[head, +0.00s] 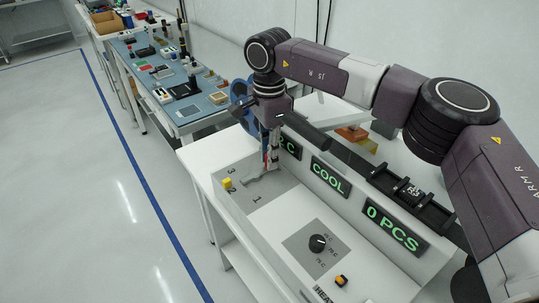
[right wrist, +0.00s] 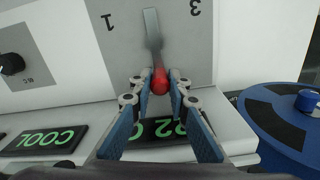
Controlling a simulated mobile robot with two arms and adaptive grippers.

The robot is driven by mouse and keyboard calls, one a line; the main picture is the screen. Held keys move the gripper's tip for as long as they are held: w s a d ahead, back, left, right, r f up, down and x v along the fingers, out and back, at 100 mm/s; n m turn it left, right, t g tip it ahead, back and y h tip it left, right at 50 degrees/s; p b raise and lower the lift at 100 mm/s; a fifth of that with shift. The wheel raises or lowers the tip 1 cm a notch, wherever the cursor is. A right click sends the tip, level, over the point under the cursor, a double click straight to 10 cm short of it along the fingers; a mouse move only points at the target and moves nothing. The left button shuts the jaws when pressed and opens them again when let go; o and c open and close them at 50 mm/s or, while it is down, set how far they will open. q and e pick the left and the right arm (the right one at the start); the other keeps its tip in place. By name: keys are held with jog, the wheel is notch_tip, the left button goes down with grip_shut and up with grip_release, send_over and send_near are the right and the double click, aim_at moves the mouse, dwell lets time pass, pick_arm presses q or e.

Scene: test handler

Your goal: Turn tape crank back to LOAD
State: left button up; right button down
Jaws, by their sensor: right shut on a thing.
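A grey crank arm with a red knob (right wrist: 159,84) lies over a grey plate (right wrist: 190,50) marked 1 and 3 in the right wrist view. The bar (right wrist: 152,32) runs from the knob toward the top of that picture. My right gripper (right wrist: 160,88) is shut on the red knob, with blue fingers on both sides. In the head view my right gripper (head: 269,160) points down at the plate, and the grey bar (head: 262,178) shows below it. The plate there carries 1, 2 and 3. I see no LOAD label. My left gripper is not in view.
A yellow block (head: 227,183) sits by the 2. A black dial (head: 317,243) and an orange button (head: 341,281) are nearer. Green displays, such as COOL (head: 330,177), line the panel behind. A blue disc (right wrist: 285,125) stands beside the machine. A cluttered blue bench (head: 215,102) lies beyond.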

jog(key=c, duration=1.8)
grip_release()
jog(key=shift+r, duration=0.15)
notch_tip(320, 180, up, 12)
jog(key=shift+f, duration=0.1)
